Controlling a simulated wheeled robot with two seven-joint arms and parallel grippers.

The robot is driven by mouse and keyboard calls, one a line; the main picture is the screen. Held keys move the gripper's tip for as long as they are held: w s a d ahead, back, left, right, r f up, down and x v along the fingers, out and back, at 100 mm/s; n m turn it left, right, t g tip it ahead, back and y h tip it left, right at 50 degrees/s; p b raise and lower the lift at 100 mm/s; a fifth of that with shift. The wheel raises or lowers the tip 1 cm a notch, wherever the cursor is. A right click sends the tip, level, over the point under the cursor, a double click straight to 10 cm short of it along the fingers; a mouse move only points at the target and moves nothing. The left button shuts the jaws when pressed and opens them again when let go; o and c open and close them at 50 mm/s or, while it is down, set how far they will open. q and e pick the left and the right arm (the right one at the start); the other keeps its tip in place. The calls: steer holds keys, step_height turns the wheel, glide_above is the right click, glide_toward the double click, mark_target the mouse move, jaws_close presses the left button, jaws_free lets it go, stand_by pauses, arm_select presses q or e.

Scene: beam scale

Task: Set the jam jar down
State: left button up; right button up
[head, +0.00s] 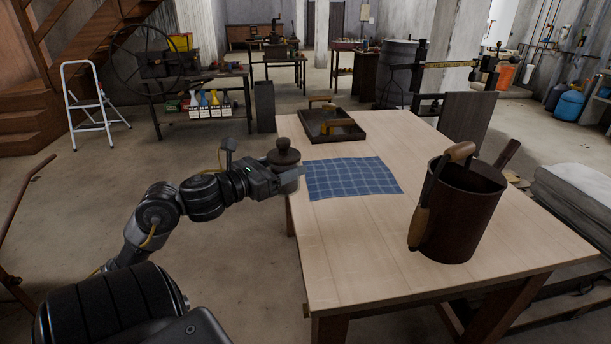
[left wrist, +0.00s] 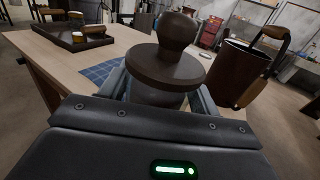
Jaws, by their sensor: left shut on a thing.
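The dark brown jar, which I take for the jam jar (head: 283,155), has a wide round lid with a knob. My left gripper (head: 284,182) is shut around its body at the table's left edge. In the left wrist view the jar's lid (left wrist: 166,68) hides most of its body, which sits upright between the fingers of my left gripper (left wrist: 157,96). I cannot see its bottom or tell how high it is above the table (head: 350,245). My right gripper is not in view.
A blue checked cloth (head: 353,178) lies flat just right of the jar. A dark tray (head: 350,136) with wooden-handled things stands behind it. A large brown bucket (head: 468,215) with wooden grips stands at the right. The table's front left is clear.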

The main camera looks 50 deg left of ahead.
arm_select(q)
steer(key=shift+s+a+r, duration=0.45)
steer(key=shift+s+a, duration=0.15)
steer(key=shift+a, duration=0.1)
